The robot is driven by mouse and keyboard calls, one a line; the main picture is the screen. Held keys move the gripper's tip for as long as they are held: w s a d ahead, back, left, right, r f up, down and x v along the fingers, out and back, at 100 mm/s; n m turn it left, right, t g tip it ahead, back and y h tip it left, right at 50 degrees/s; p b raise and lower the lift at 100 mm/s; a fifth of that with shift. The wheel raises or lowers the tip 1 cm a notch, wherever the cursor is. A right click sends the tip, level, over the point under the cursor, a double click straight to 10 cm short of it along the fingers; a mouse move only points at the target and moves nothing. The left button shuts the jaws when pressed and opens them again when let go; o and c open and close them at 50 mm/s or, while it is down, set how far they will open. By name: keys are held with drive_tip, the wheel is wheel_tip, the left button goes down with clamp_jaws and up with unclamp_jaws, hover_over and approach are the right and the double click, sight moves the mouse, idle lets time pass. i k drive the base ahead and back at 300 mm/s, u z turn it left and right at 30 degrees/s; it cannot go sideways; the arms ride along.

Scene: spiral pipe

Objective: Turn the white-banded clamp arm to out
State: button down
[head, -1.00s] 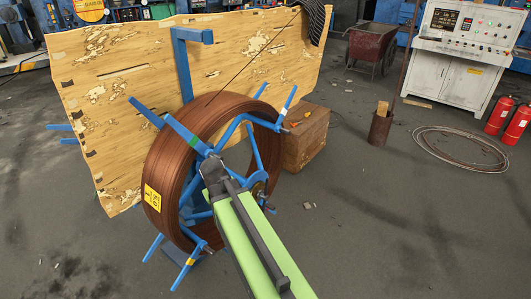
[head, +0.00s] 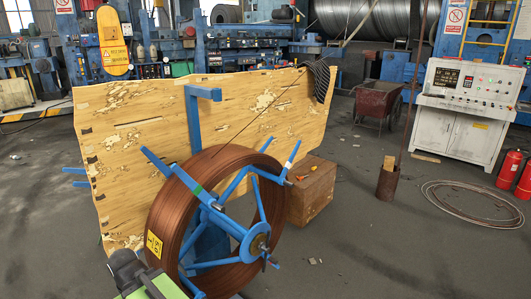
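The white-banded clamp arm (head: 293,154) is a short blue bar at the upper right of the wire coil's blue spoked holder. Its white band is near the bar's lower end, and the bar leans up and right beside the coil's rim. The brown wire coil (head: 166,215) stands upright around the blue holder, with a round hub (head: 260,241) facing me. A green-banded clamp arm (head: 176,171) is at the upper left. Part of my green arm shows at the bottom left, in front of the coil and well away from the white-banded arm. My gripper's fingers do not show.
A worn wooden board (head: 130,120) stands behind the coil. A wooden crate (head: 312,195) is close to the right of the white-banded arm. A rusty post (head: 388,182), a white control cabinet (head: 465,130) and red extinguishers (head: 510,170) are farther right.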

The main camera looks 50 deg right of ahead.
sight(283, 174)
drive_tip(key=u, duration=0.3)
drive_tip(key=k, duration=1)
drive_tip(key=z, duration=0.7)
drive_tip(key=i, duration=1)
